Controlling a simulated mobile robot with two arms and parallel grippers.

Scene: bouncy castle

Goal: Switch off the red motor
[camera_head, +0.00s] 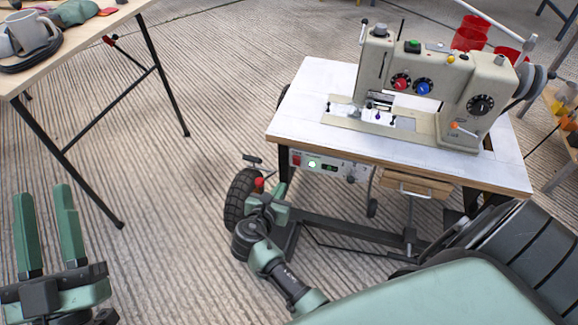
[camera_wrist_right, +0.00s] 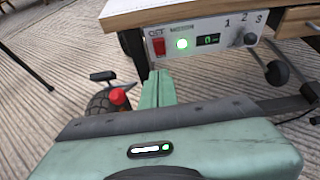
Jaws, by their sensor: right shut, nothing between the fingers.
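A control panel (camera_head: 328,167) sits under the front edge of the sewing machine table. No part labelled as a red motor shows. My right gripper (camera_wrist_right: 159,75) is shut and empty, its fingertips just below the red switch in that view; contact cannot be told. My left gripper (camera_head: 44,188) is open and empty at the lower left.
A sewing machine (camera_head: 420,95) stands on the white table (camera_head: 300,100). A wheel (camera_wrist_right: 103,103) and a red knob (camera_wrist_right: 118,96) are left of my right gripper. A wooden table (camera_head: 75,40) with a mug stands upper left. The floor between the tables is clear.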

